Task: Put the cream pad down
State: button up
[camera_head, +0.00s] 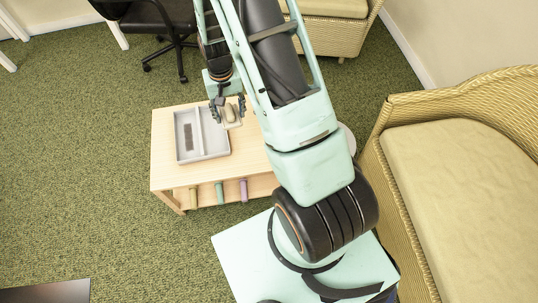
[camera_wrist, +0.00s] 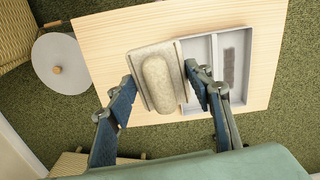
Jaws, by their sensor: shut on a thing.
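The cream pad (camera_wrist: 135,62) has a flat, squarish base with a rounded, oblong beige piece on its top; I cannot tell whether they are one piece. My gripper (camera_wrist: 160,72) is shut on it, one finger at each side. In the head view my gripper (camera_head: 227,107) and the pad (camera_head: 236,123) are over the wooden table, at the right side of a grey tray (camera_head: 178,138). In the wrist view the pad overlaps the near-left part of the tray (camera_wrist: 215,107). The gap beneath the pad is hidden.
The tray has a divider, and a dark strip (camera_head: 188,136) lies in one compartment. The table (camera_head: 163,180) has bare wood around the tray. Several coloured rolls (camera_head: 219,193) show on its lower shelf. A wicker sofa (camera_head: 460,180) stands right, an office chair (camera_head: 155,20) behind.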

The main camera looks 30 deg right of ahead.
jog(key=w+f+m+b, duration=0.1)
jog(key=w+f+b, duration=0.3)
jog(key=f+b, duration=0.65)
jog(key=s+d+f+b, duration=0.1)
jog(key=s+d+f, duration=0.1)
jog(key=d+f, duration=0.1)
jog(key=s+d+f+b, duration=0.1)
jog(key=s+d+f, duration=0.1)
jog(key=d, duration=0.3)
jog(key=s+d+f+b, duration=0.1)
jog(key=s+d+f, duration=0.1)
jog(key=d+f, duration=0.1)
jog(key=shift+s+d+f, duration=0.2)
jog(key=shift+f, duration=0.25)
jog(key=shift+s+d+f, duration=0.15)
jog(key=shift+d+f, duration=0.05)
jog(key=shift+f, duration=0.25)
jog(key=shift+s+d+f, duration=0.15)
jog(key=shift+f, duration=0.1)
jog(key=shift+d+f+b, duration=0.15)
jog(key=shift+f+b, duration=0.65)
jog(key=shift+f, duration=0.85)
jog(key=shift+f, duration=0.15)
jog(key=o, duration=1)
